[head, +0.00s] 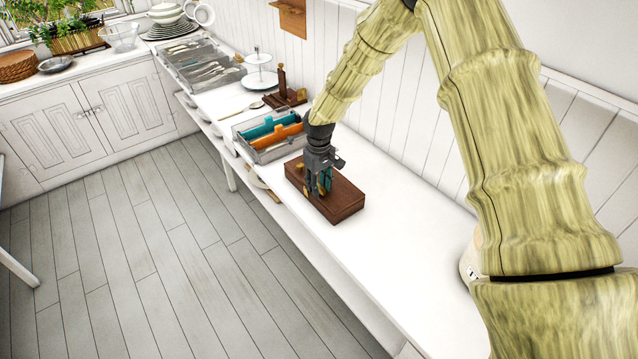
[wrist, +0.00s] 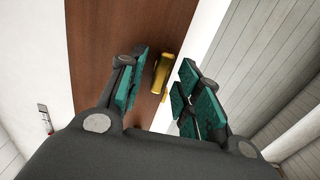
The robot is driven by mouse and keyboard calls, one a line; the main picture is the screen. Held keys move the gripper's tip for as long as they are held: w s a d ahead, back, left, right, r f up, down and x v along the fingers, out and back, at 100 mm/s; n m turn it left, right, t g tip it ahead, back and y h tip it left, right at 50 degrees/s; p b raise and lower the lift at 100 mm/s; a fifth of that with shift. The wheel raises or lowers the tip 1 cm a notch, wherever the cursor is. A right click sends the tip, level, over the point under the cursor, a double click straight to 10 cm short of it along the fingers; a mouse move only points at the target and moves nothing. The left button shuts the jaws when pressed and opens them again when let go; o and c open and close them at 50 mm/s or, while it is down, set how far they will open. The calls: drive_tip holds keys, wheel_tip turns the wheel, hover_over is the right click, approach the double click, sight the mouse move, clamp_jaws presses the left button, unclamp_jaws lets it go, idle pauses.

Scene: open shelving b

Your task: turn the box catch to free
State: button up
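The box (head: 338,200) is a flat, dark reddish-brown wooden block on the white shelf top. It also fills the upper left of the wrist view (wrist: 105,70). The catch (wrist: 161,76) is a small yellow brass piece on the box, lying between my fingertips in the wrist view. My gripper (head: 322,188) points down over the box, with the brass catch just showing at its fingers. In the wrist view my gripper (wrist: 160,88) has its teal pads apart, one on each side of the catch. A gap shows on the left side; contact on the right is unclear.
A grey tray (head: 290,152) with teal and orange items stands just behind the box. A dark wooden stand (head: 287,97), a white tiered stand (head: 259,75) and a cutlery tray (head: 175,72) are farther back. The shelf top (head: 400,260) in front of the box is clear.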

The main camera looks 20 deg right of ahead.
clamp_jaws()
drive_tip(key=shift+n, duration=0.4)
drive_tip(key=n, duration=0.3)
drive_tip(key=shift+n+b, duration=0.3)
drive_tip(key=n, duration=0.4)
drive_tip(key=shift+a+n, duration=0.1)
drive_tip(key=shift+n, duration=0.2)
drive_tip(key=n, duration=0.4)
drive_tip(key=shift+s, duration=0.15)
drive_tip(key=shift+n, duration=2.4)
